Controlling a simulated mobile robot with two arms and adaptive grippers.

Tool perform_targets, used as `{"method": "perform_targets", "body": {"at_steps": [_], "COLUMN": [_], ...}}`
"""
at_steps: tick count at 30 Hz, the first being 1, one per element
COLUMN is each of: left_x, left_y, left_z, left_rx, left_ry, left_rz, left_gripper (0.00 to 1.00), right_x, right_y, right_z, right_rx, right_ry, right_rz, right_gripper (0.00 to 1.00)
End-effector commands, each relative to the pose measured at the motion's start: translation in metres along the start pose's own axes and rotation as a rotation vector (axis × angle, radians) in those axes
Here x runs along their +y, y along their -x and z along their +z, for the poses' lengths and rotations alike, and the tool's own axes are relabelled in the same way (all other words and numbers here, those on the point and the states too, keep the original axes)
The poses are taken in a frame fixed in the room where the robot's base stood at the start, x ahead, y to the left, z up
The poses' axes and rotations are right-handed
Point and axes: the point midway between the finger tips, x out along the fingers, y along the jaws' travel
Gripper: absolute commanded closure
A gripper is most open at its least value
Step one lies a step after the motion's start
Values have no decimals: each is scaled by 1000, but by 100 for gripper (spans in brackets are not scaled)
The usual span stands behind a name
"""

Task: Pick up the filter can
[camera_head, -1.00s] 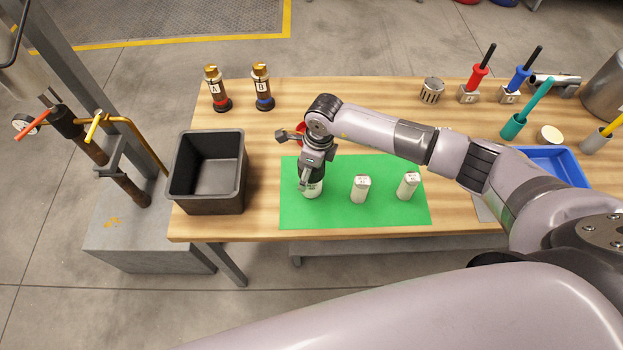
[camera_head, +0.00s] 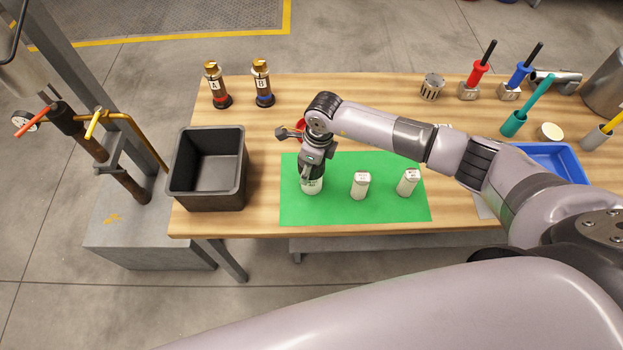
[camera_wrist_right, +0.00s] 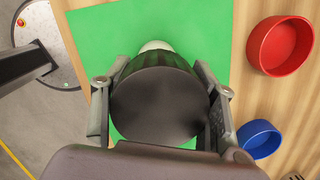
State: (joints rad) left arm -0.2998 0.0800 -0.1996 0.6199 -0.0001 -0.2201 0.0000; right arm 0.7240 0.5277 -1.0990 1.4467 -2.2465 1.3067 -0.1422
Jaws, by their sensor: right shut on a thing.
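The filter can, as I take it, is a white can (camera_head: 312,186) with dark lettering. It is upright on the left part of the green mat (camera_head: 400,213). My right gripper (camera_head: 313,168) comes down over it from above and is shut on its upper part. In the right wrist view a dark round face (camera_wrist_right: 160,108) fills the space between the two fingers, with a ribbed dark side and a pale edge beyond it. I cannot tell whether the can's base touches the mat. My left gripper is not in view.
A black bin (camera_head: 241,180) is at the left. Bottles A (camera_head: 216,86) and B (camera_head: 262,84), and a slotted metal cylinder (camera_head: 432,87), stand behind. A red bowl (camera_wrist_right: 281,46) and a blue bowl (camera_wrist_right: 258,139) are close by.

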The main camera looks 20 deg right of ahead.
Motion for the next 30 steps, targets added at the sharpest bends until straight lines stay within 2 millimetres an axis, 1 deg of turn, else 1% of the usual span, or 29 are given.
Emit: {"method": "perform_targets", "body": {"at_steps": [1, 12, 14, 25, 29, 30], "left_x": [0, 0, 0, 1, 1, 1], "left_y": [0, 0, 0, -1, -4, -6], "left_z": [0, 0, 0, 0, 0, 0], "left_rx": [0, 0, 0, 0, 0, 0], "left_ry": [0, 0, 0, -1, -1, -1], "left_rz": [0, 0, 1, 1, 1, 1], "left_gripper": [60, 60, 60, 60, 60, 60], "right_x": [0, 0, 0, -1, -1, -1], "right_y": [0, 0, 0, 3, 11, 16], "right_z": [0, 0, 0, 1, 3, 4], "right_rx": [0, 0, 0, -3, -4, -5], "right_ry": [0, 0, 0, 0, 1, 1], "right_rz": [0, 0, 0, -1, -2, -3], "right_gripper": [72, 97, 100, 100, 100, 100]}}
